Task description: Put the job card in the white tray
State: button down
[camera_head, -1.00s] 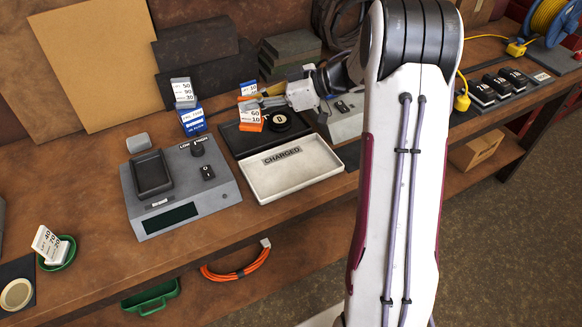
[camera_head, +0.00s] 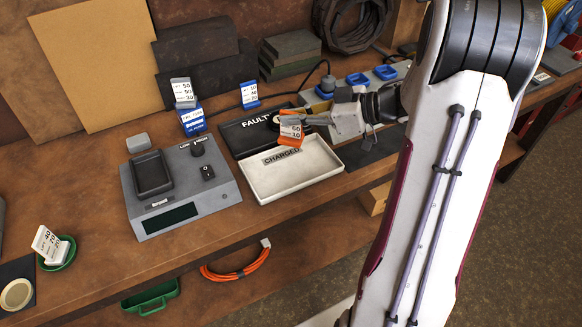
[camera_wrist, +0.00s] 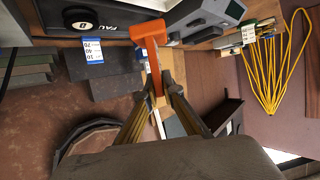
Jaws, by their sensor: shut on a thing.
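My gripper (camera_head: 310,121) is shut on the job card (camera_head: 290,128), a white card with printed numbers in an orange base. In the camera_head view it shows in front of the back right rim of the white tray; it appears to be held above it, though the exact height is hard to tell. In the wrist view the orange base (camera_wrist: 150,36) sticks out past the fingers (camera_wrist: 158,98), and the card's face is turned away. The white tray (camera_head: 262,188), labelled CHARGED, looks empty.
A black tray (camera_head: 232,148) marked FAULT, with a round dark object, lies behind the white tray. A grey device (camera_head: 216,198) stands to its left. Blue-based cards (camera_head: 192,121) stand behind. A blue-socketed grey strip (camera_head: 402,70) is at the back right.

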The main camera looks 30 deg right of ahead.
aim_at(302, 136)
jog(key=shift+f, duration=3.15)
jog(key=shift+f, duration=1.85)
jog(key=shift+f, duration=0.15)
jog(key=c, duration=2.2)
grip_release()
jog(key=shift+v, duration=6.05)
